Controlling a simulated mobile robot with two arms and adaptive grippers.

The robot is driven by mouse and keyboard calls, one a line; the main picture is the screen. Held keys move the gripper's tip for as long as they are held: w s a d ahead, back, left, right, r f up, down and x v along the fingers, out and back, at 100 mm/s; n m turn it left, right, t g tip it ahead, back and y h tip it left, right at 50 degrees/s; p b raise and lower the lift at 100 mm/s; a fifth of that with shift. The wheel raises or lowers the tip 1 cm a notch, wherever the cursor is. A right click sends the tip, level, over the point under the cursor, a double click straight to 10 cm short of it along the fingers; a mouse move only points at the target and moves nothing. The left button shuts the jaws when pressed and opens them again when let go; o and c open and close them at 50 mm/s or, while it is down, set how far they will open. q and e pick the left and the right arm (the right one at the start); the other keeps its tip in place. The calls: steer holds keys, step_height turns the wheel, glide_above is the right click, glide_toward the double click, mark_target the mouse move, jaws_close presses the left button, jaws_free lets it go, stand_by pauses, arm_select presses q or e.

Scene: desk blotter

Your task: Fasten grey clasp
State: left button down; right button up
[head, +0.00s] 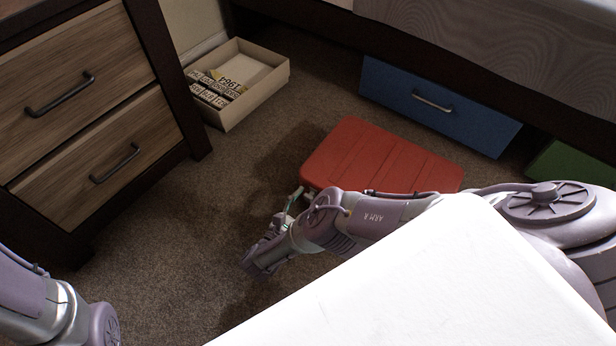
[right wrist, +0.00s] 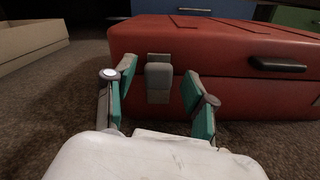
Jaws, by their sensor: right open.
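A red case (head: 380,155) lies flat on the carpet in the head view, lid down as far as I can see. In the right wrist view the red case (right wrist: 225,50) shows its front side with a grey clasp (right wrist: 159,80) and a dark handle (right wrist: 278,64) to the right. The clasp hangs over the seam; I cannot tell whether it is latched. My right gripper (right wrist: 158,97) is open, with its green-padded fingers on either side of the clasp and nothing held.
An open cardboard box (head: 268,88) with papers and labelled items stands behind and left. A wooden drawer unit (head: 90,110) is at left. A blue drawer (head: 435,105) and a green one (head: 575,165) sit under the bed. A white surface (head: 440,285) fills the lower right.

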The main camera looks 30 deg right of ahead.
steer(key=v, duration=0.6)
steer(key=shift+s+a, duration=0.2)
steer(key=shift+a, duration=0.2)
